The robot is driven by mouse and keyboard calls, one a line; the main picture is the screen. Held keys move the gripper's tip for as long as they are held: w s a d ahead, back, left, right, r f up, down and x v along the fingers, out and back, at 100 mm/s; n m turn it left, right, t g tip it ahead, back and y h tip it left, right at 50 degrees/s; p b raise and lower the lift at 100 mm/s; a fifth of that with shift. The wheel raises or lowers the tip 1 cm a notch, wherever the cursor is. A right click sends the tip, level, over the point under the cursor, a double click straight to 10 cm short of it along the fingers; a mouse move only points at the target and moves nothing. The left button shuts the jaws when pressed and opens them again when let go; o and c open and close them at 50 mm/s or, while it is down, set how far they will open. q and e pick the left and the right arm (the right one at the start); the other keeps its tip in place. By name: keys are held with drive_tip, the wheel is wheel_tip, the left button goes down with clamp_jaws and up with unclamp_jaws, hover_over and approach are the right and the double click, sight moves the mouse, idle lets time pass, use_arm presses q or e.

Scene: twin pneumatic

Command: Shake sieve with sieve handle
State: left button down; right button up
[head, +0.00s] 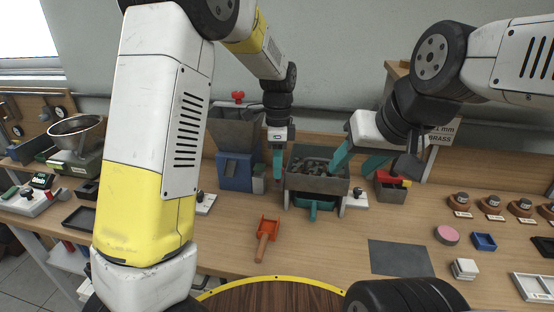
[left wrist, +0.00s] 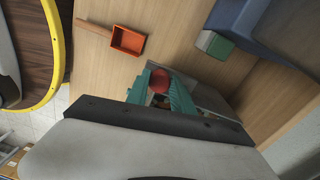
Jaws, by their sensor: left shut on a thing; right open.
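The sieve (head: 318,183) is a grey box holding dark pieces, raised on pale legs at the back of the bench. My left gripper (head: 277,178) points down at its left side. In the left wrist view, my left gripper (left wrist: 168,88) is shut on a round red knob (left wrist: 158,82), the sieve handle. In the head view the fingers mostly hide this knob. Part of the sieve's grey side shows beyond the fingers in the left wrist view. My right gripper (head: 358,158) is open, its teal fingers apart at the sieve's right end; contact there cannot be told.
A teal bin (head: 315,205) sits under the sieve. A blue machine with a grey hopper (head: 235,130) stands to the left. An orange scoop (head: 267,228) lies in front. A dark mat (head: 400,258) lies front right.

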use_arm(q)
drive_tip(key=w, duration=0.2)
drive_tip(key=w+d, duration=0.1)
drive_tip(key=w, duration=0.2)
drive_tip(key=shift+w, duration=0.25)
drive_tip(key=c, duration=1.1)
unclamp_jaws()
wheel_tip(320, 180, up, 8)
drive_tip(key=shift+w+f, duration=0.1)
